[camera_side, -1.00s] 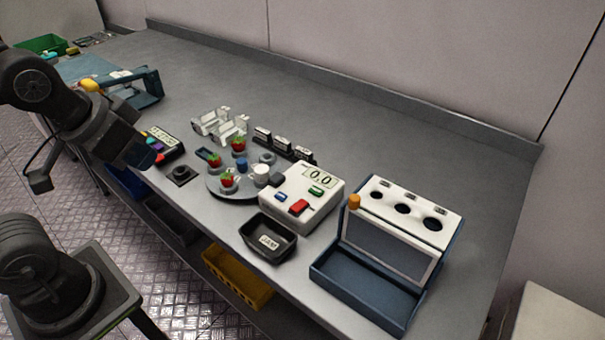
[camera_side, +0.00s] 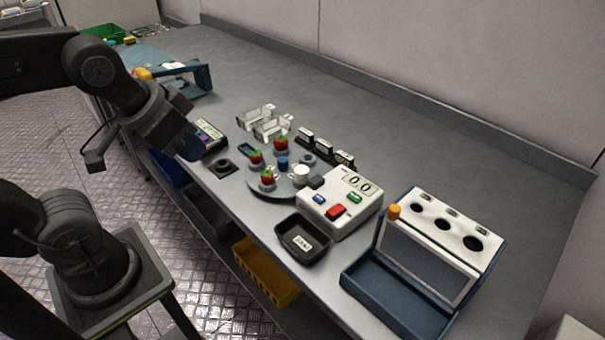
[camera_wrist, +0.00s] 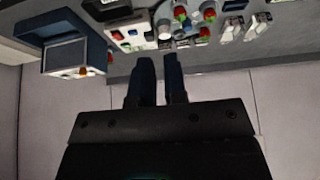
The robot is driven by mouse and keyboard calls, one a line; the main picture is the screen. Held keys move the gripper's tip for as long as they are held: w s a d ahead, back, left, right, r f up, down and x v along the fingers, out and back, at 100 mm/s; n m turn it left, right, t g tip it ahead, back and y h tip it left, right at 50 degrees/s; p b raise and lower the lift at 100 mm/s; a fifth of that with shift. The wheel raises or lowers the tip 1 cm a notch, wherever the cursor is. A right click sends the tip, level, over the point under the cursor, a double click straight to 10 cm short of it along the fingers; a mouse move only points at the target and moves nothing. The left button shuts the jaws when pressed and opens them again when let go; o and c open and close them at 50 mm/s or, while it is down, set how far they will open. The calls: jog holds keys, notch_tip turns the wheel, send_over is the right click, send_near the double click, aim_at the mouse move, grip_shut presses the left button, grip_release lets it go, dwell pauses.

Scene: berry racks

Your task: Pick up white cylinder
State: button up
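The white cylinder (camera_side: 300,172) stands upright on the right part of a round grey plate (camera_side: 285,195), beside a small dark blue cylinder (camera_side: 283,163) and several strawberries on small grey stands. My gripper (camera_side: 190,147) hangs to the left of the plate, above the table's front edge near the dark keypad device, well apart from the cylinder. In the wrist view my gripper's two fingers (camera_wrist: 157,62) show a narrow gap with nothing held between them.
A white scale (camera_side: 355,212) with coloured buttons stands right of the plate. A black tray (camera_side: 290,246) lies in front. Clear racks (camera_side: 258,118) and dark blocks stand behind. A blue-and-white holed stand (camera_side: 400,295) is at the right. The rear of the table is clear.

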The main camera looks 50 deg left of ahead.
jog(key=o, duration=1)
jog(key=shift+c, duration=0.2)
jog(key=m+g+y, duration=0.1)
jog(key=m+g, duration=0.5)
jog(key=m, duration=1)
send_over(302, 169)
jog(key=f, duration=1.2)
jog(key=shift+s+f, duration=0.2)
jog(key=shift+f, duration=0.15)
jog(key=shift+w+f, duration=0.15)
jog(key=shift+f, duration=2.45)
